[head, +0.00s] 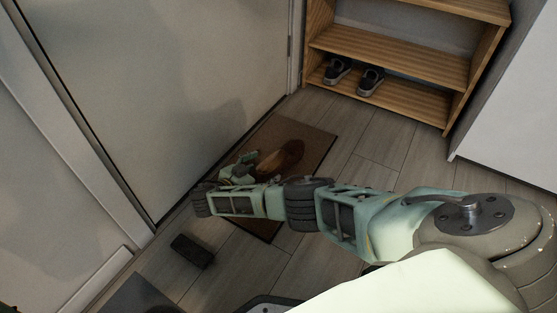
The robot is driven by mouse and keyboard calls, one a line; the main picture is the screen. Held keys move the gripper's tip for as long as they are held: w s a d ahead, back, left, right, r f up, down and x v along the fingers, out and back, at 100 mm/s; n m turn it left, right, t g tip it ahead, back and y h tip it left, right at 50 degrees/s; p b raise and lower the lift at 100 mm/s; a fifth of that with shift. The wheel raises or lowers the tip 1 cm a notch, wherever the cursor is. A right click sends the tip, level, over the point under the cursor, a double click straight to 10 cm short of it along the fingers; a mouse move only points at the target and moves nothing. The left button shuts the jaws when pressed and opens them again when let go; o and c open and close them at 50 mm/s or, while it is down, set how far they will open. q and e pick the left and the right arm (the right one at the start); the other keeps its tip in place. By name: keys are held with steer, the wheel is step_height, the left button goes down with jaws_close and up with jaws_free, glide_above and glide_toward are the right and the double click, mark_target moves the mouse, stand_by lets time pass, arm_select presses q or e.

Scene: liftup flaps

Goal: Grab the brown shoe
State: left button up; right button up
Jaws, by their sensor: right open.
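The brown shoe (284,158) lies on a brown doormat (318,143) by the white door. My right arm reaches in from the right, across the near part of the mat. My right gripper (240,168) is open at the left side of the shoe, close to its left end. I cannot tell whether the fingers touch the shoe. The gripper and wrist hide part of the mat. My left gripper is not in view.
A wooden shelf (393,45) with a pair of dark shoes (353,76) stands at the back. A white door (165,85) borders the mat on the left. A dark block-like object (193,251) lies on the floor at lower left. Wooden floor right of the mat is clear.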

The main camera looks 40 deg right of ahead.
mark_target(272, 167)
steer(key=b+x, duration=0.2)
steer(key=f+b+x, duration=0.1)
steer(key=b+x, duration=0.1)
steer(key=shift+w+d+f, duration=0.1)
steer(key=shift+w+f, duration=0.05)
steer(key=shift+w+d+b, duration=0.15)
steer(key=shift+d+b, duration=0.15)
steer(key=shift+d, duration=0.1)
steer(key=shift+c, duration=0.4)
steer(key=shift+d, duration=0.1)
steer(key=c, duration=1.5)
